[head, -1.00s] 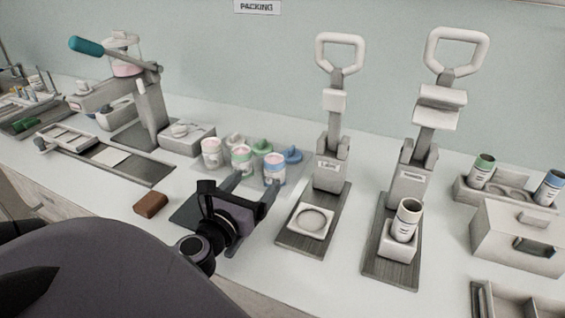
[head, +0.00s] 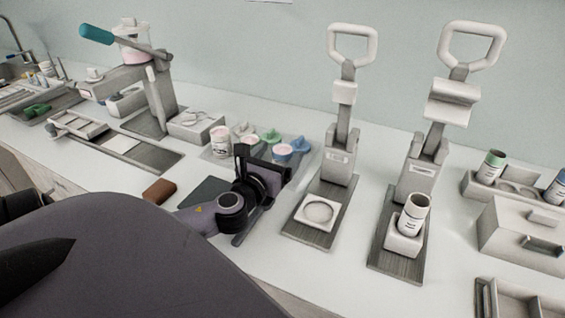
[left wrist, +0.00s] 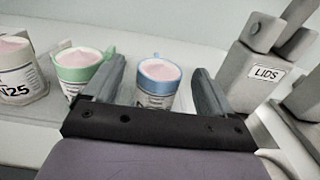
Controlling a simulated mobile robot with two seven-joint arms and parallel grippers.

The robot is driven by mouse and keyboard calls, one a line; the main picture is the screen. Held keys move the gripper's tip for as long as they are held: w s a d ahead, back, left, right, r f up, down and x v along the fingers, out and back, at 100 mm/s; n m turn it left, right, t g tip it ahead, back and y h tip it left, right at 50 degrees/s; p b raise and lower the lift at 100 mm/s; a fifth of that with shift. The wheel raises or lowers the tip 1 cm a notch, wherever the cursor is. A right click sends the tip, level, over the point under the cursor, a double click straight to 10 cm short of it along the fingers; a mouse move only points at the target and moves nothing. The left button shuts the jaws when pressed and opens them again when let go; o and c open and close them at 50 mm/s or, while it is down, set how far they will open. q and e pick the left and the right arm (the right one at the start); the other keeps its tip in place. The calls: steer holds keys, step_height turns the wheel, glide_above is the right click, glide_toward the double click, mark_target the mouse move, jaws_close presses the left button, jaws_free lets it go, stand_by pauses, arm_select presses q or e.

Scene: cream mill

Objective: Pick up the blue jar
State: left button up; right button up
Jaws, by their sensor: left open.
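The blue jar (head: 283,153) has a blue rim and pink cream inside, and stands upright on a grey mat. In the head view my gripper hides most of its body. My left gripper (head: 265,162) is open and empty, low over the worktop at the jar. In the left wrist view the blue jar (left wrist: 157,88) shows between the two spread fingers of the left gripper (left wrist: 157,68), with a gap on each side. How deep it sits between them I cannot tell. My right gripper is not in view.
A green jar (left wrist: 78,70) stands just outside the left finger, and a pink-white jar (head: 220,142) stands farther left. A lever press (head: 340,165) marked LIDS stands close on the right. A brown block (head: 159,191) lies left.

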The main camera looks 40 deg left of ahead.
mark_target(286, 145)
arm_select(q)
steer(key=shift+x, duration=2.2)
steer(key=c, duration=1.1)
steer(key=shift+r, duration=0.1)
